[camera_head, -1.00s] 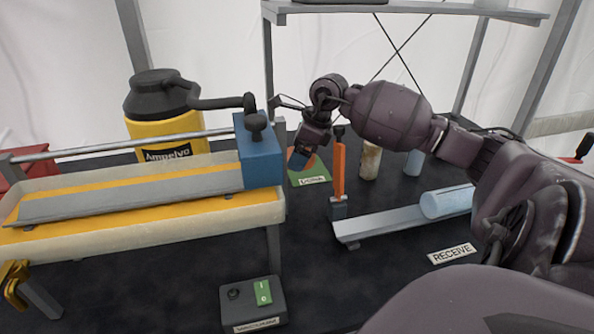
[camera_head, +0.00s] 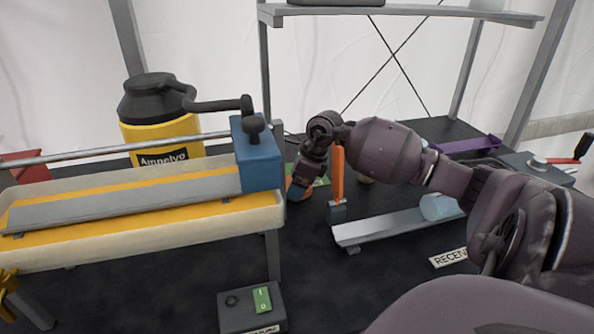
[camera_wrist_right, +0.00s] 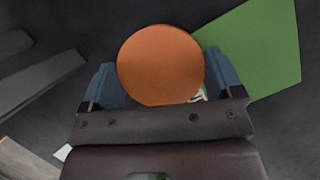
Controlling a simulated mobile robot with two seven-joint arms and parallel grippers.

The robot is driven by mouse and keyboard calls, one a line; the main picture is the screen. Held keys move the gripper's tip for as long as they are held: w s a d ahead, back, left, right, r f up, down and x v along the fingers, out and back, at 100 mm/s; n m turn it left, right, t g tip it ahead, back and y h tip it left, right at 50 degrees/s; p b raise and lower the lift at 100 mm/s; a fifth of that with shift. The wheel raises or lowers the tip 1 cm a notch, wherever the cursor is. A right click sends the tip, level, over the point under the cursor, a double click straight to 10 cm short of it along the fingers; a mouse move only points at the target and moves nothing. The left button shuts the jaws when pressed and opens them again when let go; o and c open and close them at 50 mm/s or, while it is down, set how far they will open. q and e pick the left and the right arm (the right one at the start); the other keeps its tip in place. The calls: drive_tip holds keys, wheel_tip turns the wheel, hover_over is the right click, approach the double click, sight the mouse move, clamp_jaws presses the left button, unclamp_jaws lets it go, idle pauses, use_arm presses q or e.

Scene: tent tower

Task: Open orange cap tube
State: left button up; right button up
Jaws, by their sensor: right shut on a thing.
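The orange cap (camera_wrist_right: 160,65) shows as a round disc from above in the right wrist view, between the blue fingers of my right gripper (camera_wrist_right: 160,82). The tube below it is hidden. In the head view, my right gripper (camera_head: 300,186) points down, shut on the orange-capped tube, and only a sliver of orange (camera_head: 289,184) shows beside the fingers. A green mat (camera_wrist_right: 262,50) lies under and beside the tube; whether the tube touches it I cannot tell. My left gripper is not in view.
An upright orange lever (camera_head: 337,175) stands close right of my right gripper, by a grey ramp (camera_head: 375,232) with a pale blue cylinder (camera_head: 440,207). The blue block (camera_head: 258,160) on the trough is close left. A switch box (camera_head: 238,313) stands in front.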

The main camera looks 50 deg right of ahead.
drive_tip(key=shift+s+f, duration=0.2)
drive_tip(key=shift+f, duration=0.55)
drive_tip(key=o, duration=0.8)
drive_tip(key=shift+a+f+b, duration=0.1)
drive_tip(key=shift+f+b, duration=0.05)
drive_tip(key=shift+b, duration=0.15)
drive_tip(key=shift+s+f, duration=0.1)
drive_tip(key=shift+w+p+v, duration=0.15)
drive_tip(key=shift+p+v, duration=0.3)
drive_tip(key=shift+v, duration=1.85)
drive_tip(key=shift+w+p+v, duration=0.2)
drive_tip(key=shift+p+v, duration=0.25)
drive_tip(key=shift+v, duration=1.85)
drive_tip(key=shift+w+p+v, duration=0.15)
drive_tip(key=shift+p+v, duration=0.3)
drive_tip(key=shift+v, duration=1.8)
drive_tip(key=shift+r, duration=0.2)
